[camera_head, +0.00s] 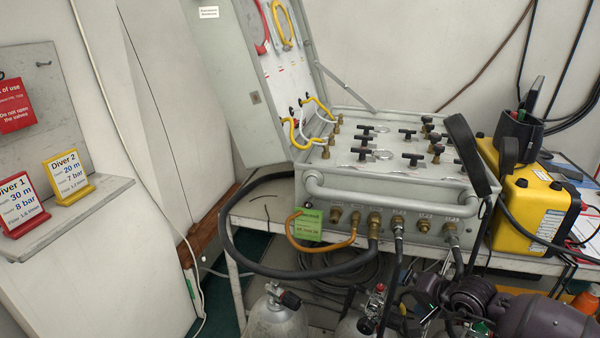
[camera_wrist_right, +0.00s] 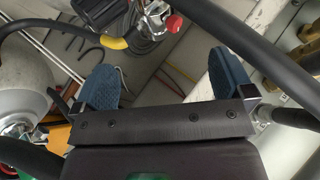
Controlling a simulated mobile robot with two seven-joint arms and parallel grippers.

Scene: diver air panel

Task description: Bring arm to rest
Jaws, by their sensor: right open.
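My right arm comes in at the bottom right of the head view, in front of and below the grey diver air panel (camera_head: 400,192). My right gripper (camera_head: 418,303) is low there, among the hoses and cylinder tops, partly hard to make out against them. In the right wrist view the right gripper (camera_wrist_right: 167,80) shows two blue fingers spread wide with nothing between them. My left gripper is not in view.
Black hoses (camera_head: 262,268) loop from the panel's front. Gas cylinders (camera_head: 275,318) stand below the bench; one also shows in the wrist view (camera_wrist_right: 28,75). A yellow case (camera_head: 530,205) stands right of the panel. Diver cards (camera_head: 68,177) stand on a left shelf.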

